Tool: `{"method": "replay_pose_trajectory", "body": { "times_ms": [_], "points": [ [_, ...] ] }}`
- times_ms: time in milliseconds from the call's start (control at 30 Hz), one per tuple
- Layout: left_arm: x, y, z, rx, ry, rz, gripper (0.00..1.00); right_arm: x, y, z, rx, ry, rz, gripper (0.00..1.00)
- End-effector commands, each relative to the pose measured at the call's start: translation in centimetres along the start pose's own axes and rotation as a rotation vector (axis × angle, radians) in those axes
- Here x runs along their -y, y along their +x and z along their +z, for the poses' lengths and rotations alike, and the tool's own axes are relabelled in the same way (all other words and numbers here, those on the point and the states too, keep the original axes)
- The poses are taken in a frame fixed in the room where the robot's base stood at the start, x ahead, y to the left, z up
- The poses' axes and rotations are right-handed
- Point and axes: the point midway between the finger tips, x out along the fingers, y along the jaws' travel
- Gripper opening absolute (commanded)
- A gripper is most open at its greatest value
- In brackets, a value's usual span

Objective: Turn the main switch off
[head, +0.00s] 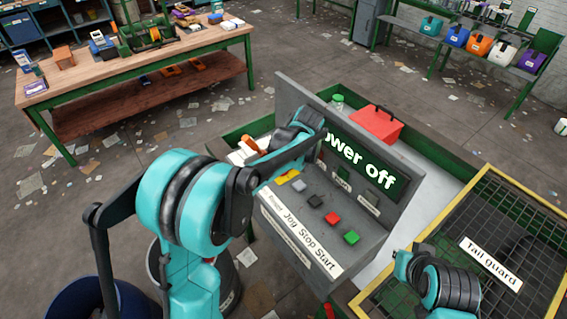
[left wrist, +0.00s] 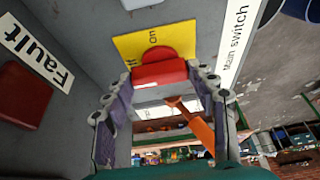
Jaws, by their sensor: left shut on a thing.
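The main switch (left wrist: 160,72) is a red handle on a yellow plate (left wrist: 126,46), in the left wrist view beside a label reading "Main switch". "On" is legible on the plate; the other marking is partly hidden. My left gripper (left wrist: 159,88) has a finger on each side of the red handle and is shut on it. In the head view my left arm reaches over the console (head: 325,215) and its fingers are hidden. The green display (head: 366,165) shows "wer off", its start covered by my arm. My right arm is at the lower right; its gripper does not show.
The console carries black, red (head: 332,218) and green (head: 351,237) buttons. A dark red "Fault" lamp (left wrist: 24,94) is close to my left gripper. A red toolbox (head: 376,124) stands behind the console. A yellow-framed tail guard (head: 500,215) is at the right.

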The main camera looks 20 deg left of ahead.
Motion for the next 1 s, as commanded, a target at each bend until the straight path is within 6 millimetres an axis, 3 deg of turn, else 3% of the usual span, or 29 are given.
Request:
{"method": "replay_pose_trajectory", "body": {
  "times_ms": [400,433,500,833,1000],
  "points": [
    [0.0,0.0,0.0,0.002,-0.007,-0.002,0.28,0.0,0.0,0.0,0.0,0.0,0.0,0.0],
    [0.0,0.0,0.0,0.002,-0.007,-0.002,0.62,0.0,0.0,0.0,0.0,0.0,0.0,0.0],
    [0.0,0.0,0.0,0.001,-0.007,-0.002,0.78,0.0,0.0,0.0,0.0,0.0,0.0,0.0],
    [0.0,-0.2,0.0,0.001,-0.006,-0.002,0.78,0.0,0.0,0.0,0.0,0.0,0.0,0.0],
    [0.0,-2.1,0.1,0.001,-0.004,-0.001,0.78,0.0,0.0,0.0,0.0,0.0,0.0,0.0]
  ]
}}
